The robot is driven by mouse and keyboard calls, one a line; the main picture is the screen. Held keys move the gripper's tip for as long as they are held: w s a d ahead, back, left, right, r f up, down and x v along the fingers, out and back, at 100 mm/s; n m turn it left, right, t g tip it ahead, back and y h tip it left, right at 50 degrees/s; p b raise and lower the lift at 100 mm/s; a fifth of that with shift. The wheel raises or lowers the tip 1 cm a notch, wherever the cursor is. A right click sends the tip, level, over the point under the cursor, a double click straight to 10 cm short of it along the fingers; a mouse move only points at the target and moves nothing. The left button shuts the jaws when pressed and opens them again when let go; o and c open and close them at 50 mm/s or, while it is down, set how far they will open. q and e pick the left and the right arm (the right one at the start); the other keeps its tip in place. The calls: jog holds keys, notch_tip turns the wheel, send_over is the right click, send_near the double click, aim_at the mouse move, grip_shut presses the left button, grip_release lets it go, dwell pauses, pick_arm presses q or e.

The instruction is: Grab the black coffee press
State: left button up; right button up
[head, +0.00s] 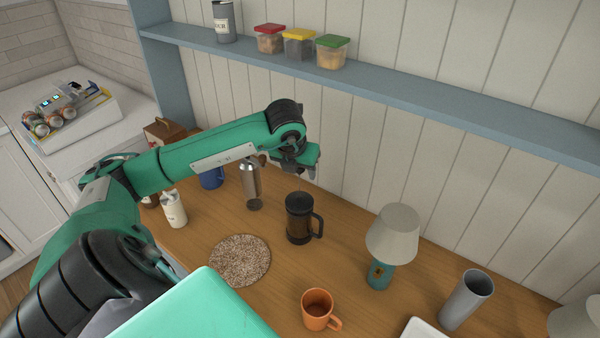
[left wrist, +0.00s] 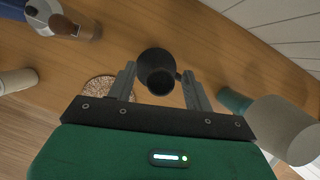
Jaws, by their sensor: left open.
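The black coffee press (head: 299,219) stands upright on the wooden counter in the middle of the head view, its handle to the right. In the left wrist view the press (left wrist: 157,64) shows from above, beyond and between my fingers, with bare counter around it. My left gripper (head: 314,162) is above the counter, behind and higher than the press in the head view. In the left wrist view my left gripper (left wrist: 160,80) has its two fingers spread, with nothing held. My right gripper is not in view.
A steel grinder (head: 251,181) stands left of the press. A table lamp (head: 393,236) stands to its right. A woven mat (head: 240,260) and an orange mug (head: 318,310) lie in front. A blue shelf (head: 400,85) runs along the wall above.

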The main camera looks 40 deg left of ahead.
pick_arm(q)
jog(key=shift+f, duration=0.3)
grip_shut()
jog(key=shift+w+a+r, duration=0.1)
jog(key=shift+r, duration=0.05)
dwell(1.1)
